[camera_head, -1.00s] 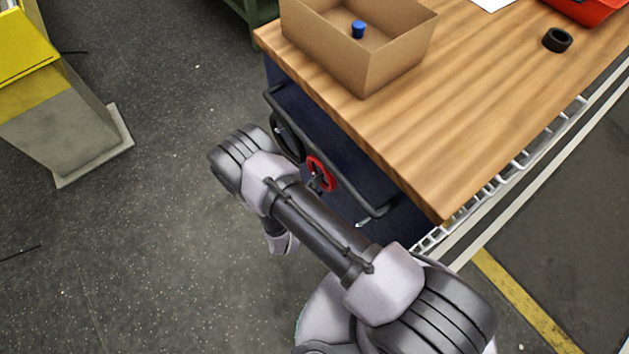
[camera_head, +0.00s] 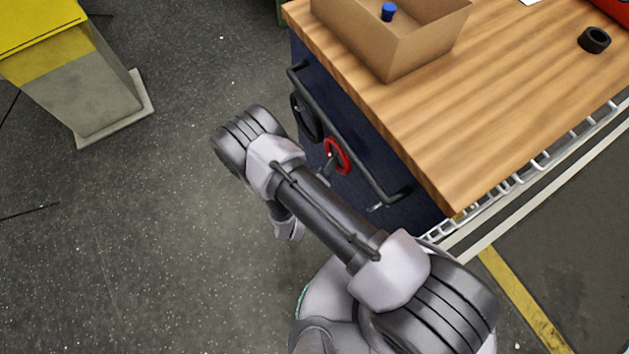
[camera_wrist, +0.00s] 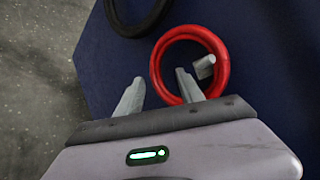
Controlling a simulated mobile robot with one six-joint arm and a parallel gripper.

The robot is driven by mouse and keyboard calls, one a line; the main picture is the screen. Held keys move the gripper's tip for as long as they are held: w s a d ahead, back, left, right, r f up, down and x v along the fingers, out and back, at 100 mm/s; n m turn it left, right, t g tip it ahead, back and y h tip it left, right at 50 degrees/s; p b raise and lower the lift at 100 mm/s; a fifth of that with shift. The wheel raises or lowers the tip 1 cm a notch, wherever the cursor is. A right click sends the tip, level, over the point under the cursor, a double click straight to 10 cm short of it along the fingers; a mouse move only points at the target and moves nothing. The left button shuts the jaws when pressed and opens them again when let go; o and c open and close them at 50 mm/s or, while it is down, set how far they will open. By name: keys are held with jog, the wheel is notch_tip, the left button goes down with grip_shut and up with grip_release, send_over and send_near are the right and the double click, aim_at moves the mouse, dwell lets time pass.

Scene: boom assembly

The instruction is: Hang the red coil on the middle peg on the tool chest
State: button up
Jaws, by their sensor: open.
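The red coil (camera_head: 346,159) is at the dark blue side of the tool chest (camera_head: 407,213), and a grey peg (camera_wrist: 205,67) shows inside its loop in the wrist view. It looks hung on that peg. In the wrist view the red coil (camera_wrist: 188,32) is just ahead of my gripper (camera_wrist: 158,88). A black coil (camera_wrist: 140,27) hangs to the left of the red one.
A dark handle bar (camera_head: 345,140) runs along the chest side beside the coils. The wooden top (camera_head: 440,140) carries a cardboard box (camera_head: 400,55) and a black ring (camera_head: 594,39). A yellow and grey stand (camera_head: 100,95) is at the left. The floor between is clear.

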jog(key=p+v, duration=0.3)
jog(key=v, duration=1.2)
jog(key=w+d+r+m+g+h+b, duration=0.1)
jog(key=d+r+m+g, duration=0.45)
jog(key=r+m, duration=0.65)
jog(key=w+d+r+m+g+h+b, duration=0.15)
jog(key=d+r+m+g, duration=0.4)
jog(key=r+m, duration=0.7)
jog(key=s+d+r+m+t+y+b, duration=0.1)
jog(key=r+m+y, duration=0.4)
jog(key=m, duration=0.7)
jog(key=s+d+r+m+t+y, duration=0.2)
jog(key=s+r+m+t+y, duration=0.2)
jog(key=r+m, duration=0.6)
jog(key=shift+s+m+y+b, duration=0.4)
jog(key=shift+s+m, duration=0.55)
jog(key=shift+s, duration=0.25)
